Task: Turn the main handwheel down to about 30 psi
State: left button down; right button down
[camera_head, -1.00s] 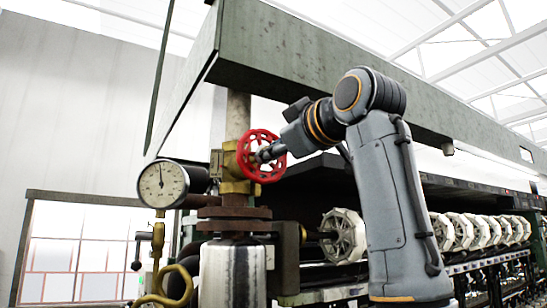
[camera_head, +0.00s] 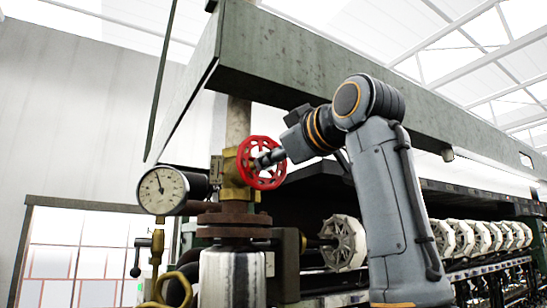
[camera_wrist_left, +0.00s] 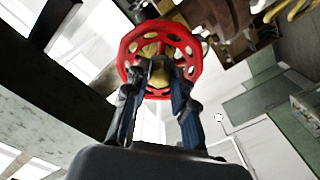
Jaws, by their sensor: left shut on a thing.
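The red main handwheel (camera_head: 262,163) sits on a brass valve body (camera_head: 232,176) on the vertical pipe. My left gripper (camera_head: 266,159) reaches it from the right and is shut on it at its face. In the left wrist view the handwheel (camera_wrist_left: 160,58) fills the space ahead, with the two fingers of my left gripper (camera_wrist_left: 158,68) against its middle part. The exact contact is partly hidden. The round white pressure gauge (camera_head: 163,190) stands left of the valve. Its needle points up and slightly left; its numbers are too small to read. My right gripper is not in view.
A green steel beam (camera_head: 330,85) runs above the valve and my arm. Several white reels (camera_head: 345,243) line the machine to the right. A curved brass pipe (camera_head: 176,287) is below the gauge.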

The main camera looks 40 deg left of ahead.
pick_arm(q)
jog(key=m+b, duration=0.4)
jog(key=m, duration=0.2)
jog(key=shift+m+b, duration=0.3)
jog(key=shift+m, duration=0.1)
jog(key=c, duration=1.2)
grip_release()
